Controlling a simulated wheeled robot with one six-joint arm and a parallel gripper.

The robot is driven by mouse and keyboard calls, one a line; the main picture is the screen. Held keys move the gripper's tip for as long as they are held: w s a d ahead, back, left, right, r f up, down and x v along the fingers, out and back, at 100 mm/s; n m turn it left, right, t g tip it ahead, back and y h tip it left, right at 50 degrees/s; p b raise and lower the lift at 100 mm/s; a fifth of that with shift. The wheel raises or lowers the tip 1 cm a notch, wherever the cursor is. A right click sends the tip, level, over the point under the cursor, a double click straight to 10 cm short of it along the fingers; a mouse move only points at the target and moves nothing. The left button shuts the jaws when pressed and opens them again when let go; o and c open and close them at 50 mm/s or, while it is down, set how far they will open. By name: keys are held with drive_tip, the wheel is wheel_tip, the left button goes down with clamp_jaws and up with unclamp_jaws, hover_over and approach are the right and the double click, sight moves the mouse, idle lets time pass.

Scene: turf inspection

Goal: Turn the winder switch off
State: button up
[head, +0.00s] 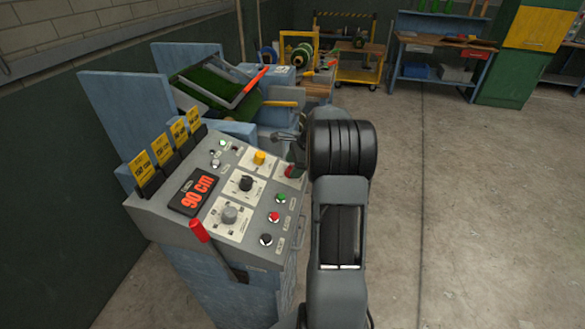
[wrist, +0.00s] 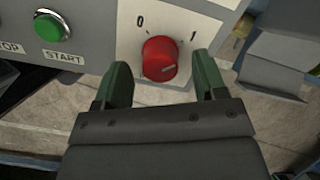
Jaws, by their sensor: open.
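The winder switch is a red rotary knob (wrist: 159,58) on a pale plate (wrist: 130,38) marked 0 at upper left and 1 at upper right. Its pale pointer line lies toward the right, on the 1 side. My gripper (wrist: 161,66) is open in the wrist view, one green finger on each side of the knob. I see gaps between fingers and knob; contact is not visible. In the head view the red knob (head: 290,171) sits at the panel's right edge, partly hidden by my gripper (head: 297,155).
The control panel (head: 179,227) carries a yellow knob (head: 259,157), a black knob (head: 245,184), a grey knob (head: 229,215), several push buttons and a red-handled lever (head: 199,231). A green START button (wrist: 48,26) is left of the switch. Open floor (head: 480,210) lies right.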

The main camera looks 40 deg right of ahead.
drive_tip(key=shift+x, duration=0.8)
drive_tip(key=shift+c, duration=0.4)
drive_tip(key=c, duration=0.8)
drive_tip(key=shift+c, duration=0.2)
